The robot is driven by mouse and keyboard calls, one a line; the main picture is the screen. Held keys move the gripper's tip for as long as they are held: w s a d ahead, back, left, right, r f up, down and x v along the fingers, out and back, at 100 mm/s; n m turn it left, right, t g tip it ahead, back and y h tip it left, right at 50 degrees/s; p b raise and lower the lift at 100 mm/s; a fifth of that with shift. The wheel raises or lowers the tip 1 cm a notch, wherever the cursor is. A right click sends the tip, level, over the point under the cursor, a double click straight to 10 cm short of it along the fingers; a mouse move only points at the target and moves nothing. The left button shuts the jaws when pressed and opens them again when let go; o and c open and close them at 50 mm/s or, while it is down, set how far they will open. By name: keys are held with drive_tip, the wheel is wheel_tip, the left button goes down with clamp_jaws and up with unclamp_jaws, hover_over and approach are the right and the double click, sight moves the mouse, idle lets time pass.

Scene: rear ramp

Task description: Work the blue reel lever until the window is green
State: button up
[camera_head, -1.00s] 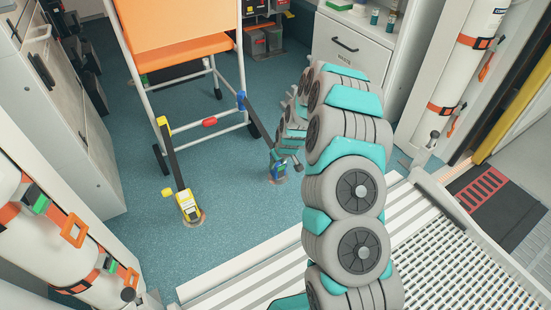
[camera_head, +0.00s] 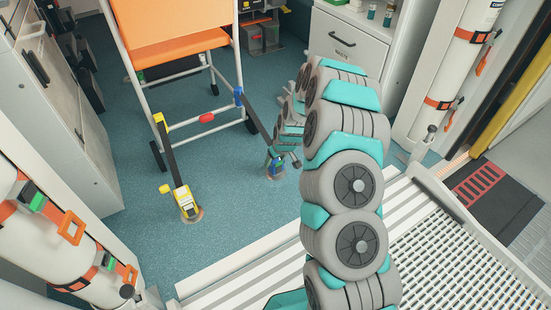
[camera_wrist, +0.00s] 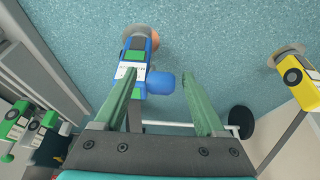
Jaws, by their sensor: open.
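The blue reel (camera_wrist: 136,60) fills the upper middle of the wrist view, with a white label and green patches; I cannot tell which patch is the window. Its blue lever (camera_wrist: 161,83) juts to the right from the body. My gripper (camera_wrist: 163,76) is open, with its two green fingers on either side of the lever: the left finger overlaps the reel body in the picture and the right is clear of the lever. I cannot tell whether the left finger touches. In the head view, the blue reel (camera_head: 274,165) stands on the floor, partly hidden behind my arm.
A yellow reel (camera_head: 185,203) stands on the floor to the left, its strap running up to the orange wheelchair (camera_head: 175,37). Another strap runs from the blue reel to the chair. A white cabinet (camera_head: 345,45) stands behind my arm. The floor between the reels is clear.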

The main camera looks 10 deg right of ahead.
drive_tip(key=shift+r, duration=0.15)
drive_tip(key=shift+s+r, duration=0.15)
drive_tip(key=shift+r, duration=0.4)
drive_tip(key=v, duration=0.6)
drive_tip(key=shift+s+r+p, duration=0.2)
drive_tip(key=shift+p, duration=0.1)
drive_tip(key=shift+d, duration=0.1)
drive_tip(key=shift+c, duration=0.2)
